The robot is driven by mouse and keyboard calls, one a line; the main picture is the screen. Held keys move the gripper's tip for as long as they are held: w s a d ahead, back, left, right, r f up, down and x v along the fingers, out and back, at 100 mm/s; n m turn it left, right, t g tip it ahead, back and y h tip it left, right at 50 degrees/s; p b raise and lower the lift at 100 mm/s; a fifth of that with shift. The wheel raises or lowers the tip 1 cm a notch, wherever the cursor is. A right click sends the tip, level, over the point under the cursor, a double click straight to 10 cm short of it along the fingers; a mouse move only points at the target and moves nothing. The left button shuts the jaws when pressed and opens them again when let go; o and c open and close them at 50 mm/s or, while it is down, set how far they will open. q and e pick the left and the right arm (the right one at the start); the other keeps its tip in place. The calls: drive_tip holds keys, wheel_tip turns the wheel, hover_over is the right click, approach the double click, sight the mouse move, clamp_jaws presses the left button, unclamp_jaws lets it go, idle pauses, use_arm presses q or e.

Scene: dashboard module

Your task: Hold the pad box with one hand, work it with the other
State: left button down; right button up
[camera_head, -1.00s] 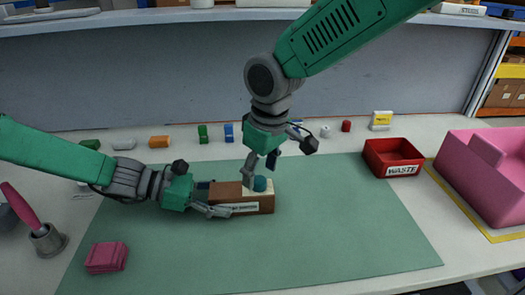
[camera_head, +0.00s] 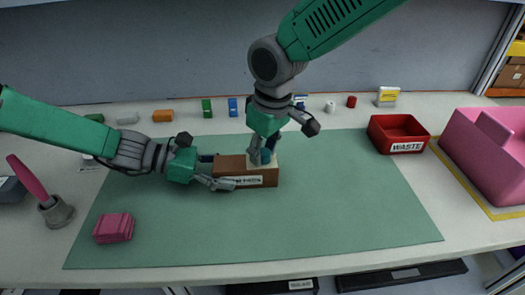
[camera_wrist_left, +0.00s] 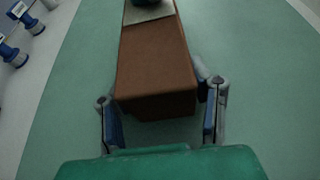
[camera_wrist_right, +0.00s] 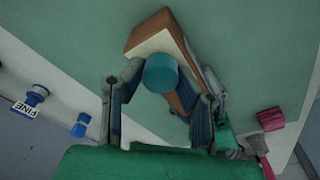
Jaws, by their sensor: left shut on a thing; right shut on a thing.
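A teal knob (camera_wrist_right: 160,72) stands on the cream section. My left gripper (camera_head: 222,170) is shut on the box's left end, one finger along each long side, as the left wrist view shows. My right gripper (camera_head: 262,158) points down from above and is shut on the teal knob, with a finger on either side. Its fingers partly hide the knob in the head view.
A red waste bin (camera_head: 385,142) and a large pink container (camera_head: 490,160) stand at the right. A pink block (camera_head: 114,228) lies at front left, near a pink-handled tool in a grey holder (camera_head: 57,213). Small stamps line the back. The mat's front and right are clear.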

sight(263, 152)
drive_tip(key=shift+r, duration=2.85)
use_arm(q)
drive_tip(key=c, duration=0.7)
unclamp_jaws()
drive_tip(key=shift+a, duration=0.1)
